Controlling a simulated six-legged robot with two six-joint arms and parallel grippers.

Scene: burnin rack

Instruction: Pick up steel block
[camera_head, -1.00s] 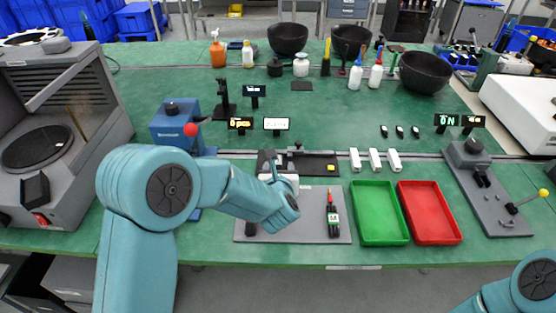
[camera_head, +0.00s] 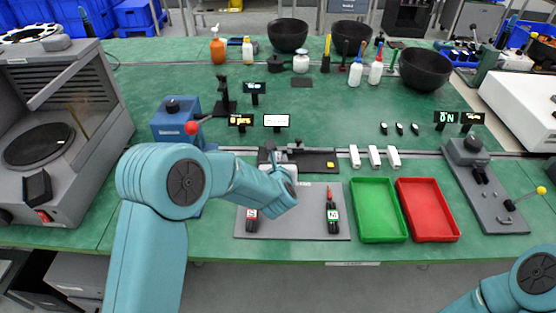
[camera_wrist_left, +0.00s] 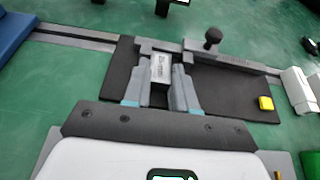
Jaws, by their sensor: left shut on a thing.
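In the left wrist view the steel block (camera_wrist_left: 161,67) is a small light-grey block with dark markings on its face. My left gripper (camera_wrist_left: 160,76) has one finger on each side of it and is shut on it. The block is over the black fixture plate (camera_wrist_left: 232,88), close to a grey rail; I cannot tell whether it is lifted clear. In the head view my left forearm hides the block and most of the gripper. My right gripper is out of view.
A dark knob (camera_wrist_left: 212,38) stands right of the block, and a yellow piece (camera_wrist_left: 265,103) lies on the plate. A green tray (camera_head: 378,236) and a red tray (camera_head: 428,237) lie to the right.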

